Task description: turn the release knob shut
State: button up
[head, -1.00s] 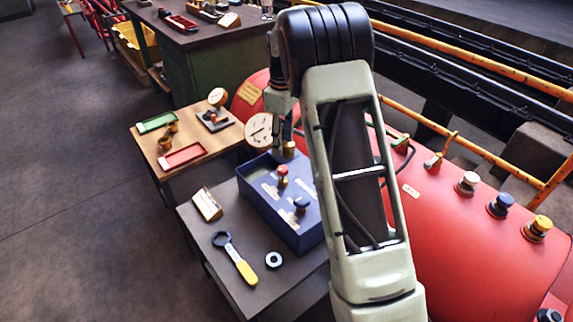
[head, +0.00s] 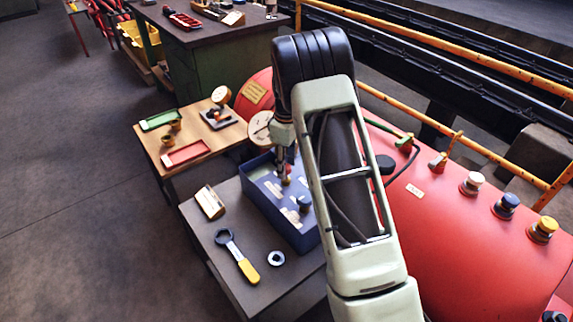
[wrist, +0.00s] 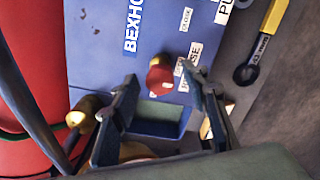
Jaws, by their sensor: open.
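The blue box (head: 302,237) stands on the dark table and has labels on its top. A red knob (wrist: 160,77) sits on it beside a partly covered label that appears to read RELEASE. My gripper (wrist: 161,85) is open above the box in the wrist view, with the red knob showing between its fingertips. Whether the fingers touch the knob I cannot tell. In the head view my gripper (head: 283,170) is over the box and mostly covers the red knob. A dark blue knob (head: 304,203) stands nearer on the box.
The red boiler (head: 450,215) is close on the right. A brass fitting (wrist: 78,118) shows beside one finger.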

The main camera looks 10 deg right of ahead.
grip_shut()
jog(key=shift+m, duration=0.4)
jog(key=m, duration=0.3)
jog(key=shift+r+m+p, duration=0.1)
jog(key=shift+m+p, duration=0.2)
jog(key=shift+m, duration=0.1)
jog(key=m, duration=0.4)
jog(key=shift+m, duration=0.3)
jog(key=m+p, duration=0.1)
jog(key=m, duration=0.3)
jog(key=shift+a+m, duration=0.1)
jog(key=shift+m, duration=2.3)
